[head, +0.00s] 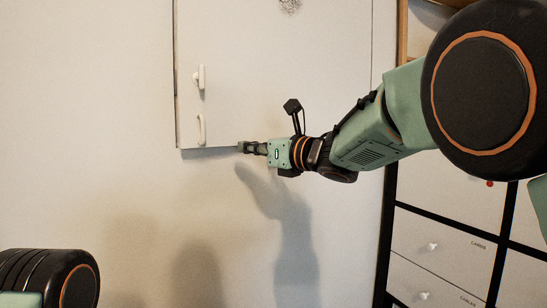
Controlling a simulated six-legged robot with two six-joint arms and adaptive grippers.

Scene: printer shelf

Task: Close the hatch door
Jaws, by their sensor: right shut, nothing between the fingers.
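The white hatch door (275,75) is on the wall at the upper middle of the head view. Its panel looks about flush with the wall, with a dark line along its edges; whether it is fully shut I cannot tell. Two small white fittings, an upper one (199,77) and a lower one (200,130), sit near its left edge. My right gripper (241,147) is shut and empty, at the door's bottom edge; whether it touches the door I cannot tell. Part of my left arm (55,280) shows at the lower left, but its gripper is out of view.
A shelf unit with white drawers (440,250) and dark frames stands at the right, behind my right arm. Some drawers carry labels and white knobs. The wall (90,150) left of and below the hatch is bare, with arm shadows on it.

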